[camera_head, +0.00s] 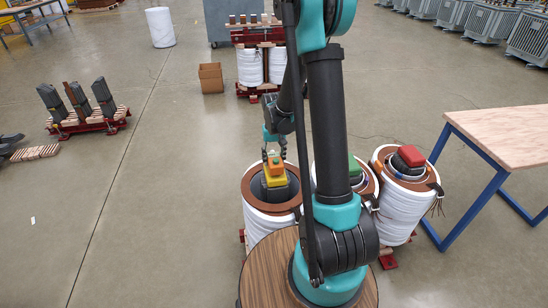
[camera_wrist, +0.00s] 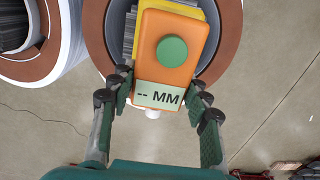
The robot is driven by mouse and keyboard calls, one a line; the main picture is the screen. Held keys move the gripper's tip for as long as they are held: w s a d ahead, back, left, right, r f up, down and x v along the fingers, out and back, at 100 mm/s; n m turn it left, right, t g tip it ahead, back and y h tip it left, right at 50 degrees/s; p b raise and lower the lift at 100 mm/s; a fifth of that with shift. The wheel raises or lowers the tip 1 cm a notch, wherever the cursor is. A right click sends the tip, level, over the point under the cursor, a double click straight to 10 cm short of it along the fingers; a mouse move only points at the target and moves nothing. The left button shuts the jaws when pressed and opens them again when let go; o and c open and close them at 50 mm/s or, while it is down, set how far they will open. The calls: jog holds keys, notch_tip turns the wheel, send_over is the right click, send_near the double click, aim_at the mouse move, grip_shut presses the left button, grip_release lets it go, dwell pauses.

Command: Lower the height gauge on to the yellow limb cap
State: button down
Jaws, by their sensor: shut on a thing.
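The height gauge (camera_wrist: 184,50) is an orange block with a round green button and a display reading "-- MM". My gripper (camera_wrist: 160,97) is shut on the gauge's near end, one finger on each side. In the head view the gauge (camera_head: 274,161) is upright over the yellow limb cap (camera_head: 275,181), which tops the core limb inside the left coil. The yellow cap (camera_wrist: 129,38) shows past the gauge's left edge in the wrist view; the gauge hides most of it. I cannot tell whether gauge and cap touch.
A middle coil with a green cap (camera_head: 354,167) and a right coil with a red cap (camera_head: 412,156) stand beside the left coil (camera_head: 262,219). A wooden-topped table (camera_head: 505,135) is at right. A stand with dark core limbs (camera_head: 88,118) is at left, with open floor between.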

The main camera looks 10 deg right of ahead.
jog(key=shift+f, duration=0.55)
jog(key=c, duration=0.6)
grip_release()
jog(key=shift+c, duration=0.2)
notch_tip(320, 180, up, 12)
jog(key=s+d+f+t, duration=0.1)
jog(key=s+d+t, duration=0.1)
jog(key=s, duration=0.9)
jog(key=s+d+f+t, duration=0.1)
jog(key=s+d+t, duration=0.1)
jog(key=s, duration=0.9)
